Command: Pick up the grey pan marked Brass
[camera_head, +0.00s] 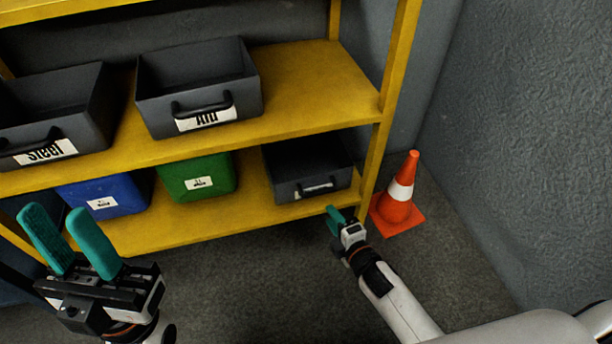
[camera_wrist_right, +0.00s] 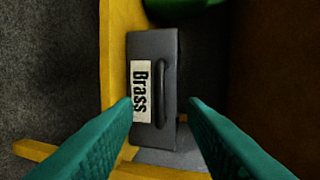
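The grey pan marked Brass (camera_head: 310,168) stands on the lower shelf at its right end, with a dark handle and a white label on its front. In the right wrist view the pan (camera_wrist_right: 150,55) shows its Brass label and handle between the two teal fingers. My right gripper (camera_wrist_right: 162,108) is open, with nothing between its fingers, in front of the pan. In the head view the right gripper (camera_head: 336,218) is at the lower shelf's front edge, below the pan. My left gripper (camera_head: 70,238) is open and empty at the lower left, in front of the shelf.
Grey pans marked Steel (camera_head: 60,108) and Alu (camera_head: 195,80) stand on the upper yellow shelf (camera_head: 310,85). Blue (camera_head: 105,192) and green (camera_head: 198,172) bins stand left of the Brass pan. An orange cone (camera_head: 399,200) stands right of the rack, near the grey wall.

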